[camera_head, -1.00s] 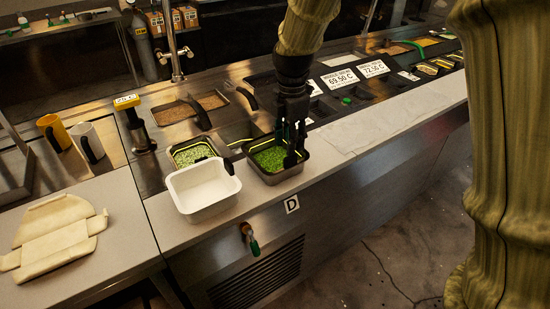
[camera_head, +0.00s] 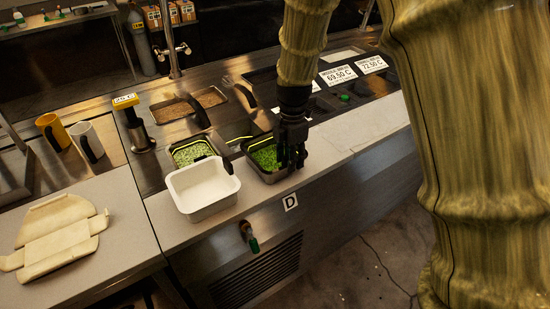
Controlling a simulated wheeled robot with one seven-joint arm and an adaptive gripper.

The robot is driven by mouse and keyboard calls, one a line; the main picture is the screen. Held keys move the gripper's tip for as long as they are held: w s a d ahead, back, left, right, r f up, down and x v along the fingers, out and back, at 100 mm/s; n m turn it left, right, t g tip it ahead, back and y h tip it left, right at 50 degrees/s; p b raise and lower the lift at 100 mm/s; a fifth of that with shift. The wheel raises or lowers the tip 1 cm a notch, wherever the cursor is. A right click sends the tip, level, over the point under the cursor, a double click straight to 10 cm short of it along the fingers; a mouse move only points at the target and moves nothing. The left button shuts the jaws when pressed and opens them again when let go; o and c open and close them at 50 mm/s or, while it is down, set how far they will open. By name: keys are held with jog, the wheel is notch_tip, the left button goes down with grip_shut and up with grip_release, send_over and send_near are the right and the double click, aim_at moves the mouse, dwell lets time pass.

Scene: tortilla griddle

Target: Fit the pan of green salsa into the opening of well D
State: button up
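The pan of bright green salsa (camera_head: 264,157) is a dark metal pan near the front edge of the counter, above the label D (camera_head: 290,202). My gripper (camera_head: 290,160) points down at the pan's right side and hides its right wall. I cannot tell whether the fingers hold the rim or are only beside it. The opening of well D cannot be made out clearly. It may be partly hidden behind the pan and my gripper.
A white empty pan (camera_head: 203,189) stands close at the left. Behind it is a pan with paler green contents (camera_head: 190,153). Brown-filled pans (camera_head: 174,111) lie farther back. Bare counter (camera_head: 360,135) extends to the right.

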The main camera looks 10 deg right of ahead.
grip_shut()
jog(key=shift+w, duration=0.1)
dwell(0.3)
